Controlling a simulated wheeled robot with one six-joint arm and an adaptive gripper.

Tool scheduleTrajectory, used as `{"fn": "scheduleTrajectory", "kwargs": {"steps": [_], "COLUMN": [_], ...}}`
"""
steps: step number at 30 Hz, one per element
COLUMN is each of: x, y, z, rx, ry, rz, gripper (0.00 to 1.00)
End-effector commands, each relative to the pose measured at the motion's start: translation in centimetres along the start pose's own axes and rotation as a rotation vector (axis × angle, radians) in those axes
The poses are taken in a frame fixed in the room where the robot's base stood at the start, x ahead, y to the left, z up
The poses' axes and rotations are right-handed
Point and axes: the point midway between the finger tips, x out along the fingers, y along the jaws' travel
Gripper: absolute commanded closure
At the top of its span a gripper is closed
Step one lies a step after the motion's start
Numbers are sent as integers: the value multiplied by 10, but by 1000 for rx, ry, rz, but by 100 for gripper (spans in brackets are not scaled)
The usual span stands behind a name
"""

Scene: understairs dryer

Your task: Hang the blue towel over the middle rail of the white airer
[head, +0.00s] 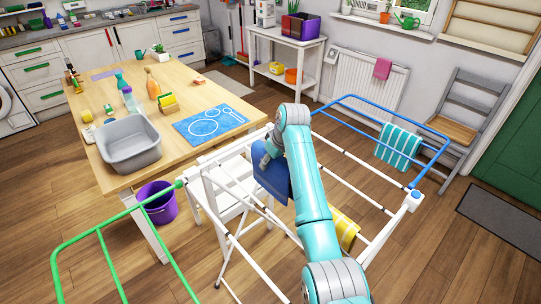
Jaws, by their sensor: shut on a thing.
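The white airer (412,202) stands in front of me, with several white rails, a green wing at left and a blue wing at right. My gripper (266,161) is shut on the dark blue towel (273,180), which hangs down from it above the left part of the airer. My arm hides part of the towel and of the rails. I cannot tell whether the towel touches a rail. A teal and white striped towel (399,146) hangs on the blue wing.
A wooden table (190,78) with a grey basin (128,143) and several small items stands at left. A white chair (229,190) is close beside the airer. A purple bucket (157,203) is on the floor. A wooden chair (462,118) stands at right by the radiator (362,86).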

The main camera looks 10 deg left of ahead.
Motion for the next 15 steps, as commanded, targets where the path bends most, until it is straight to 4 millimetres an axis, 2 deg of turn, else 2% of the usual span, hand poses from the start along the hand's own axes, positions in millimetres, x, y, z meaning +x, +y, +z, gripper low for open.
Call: {"fn": "scheduleTrajectory", "kwargs": {"steps": [15], "x": [37], "y": [0], "z": [15], "rx": [-1], "ry": [0], "rz": [0], "gripper": [90]}}
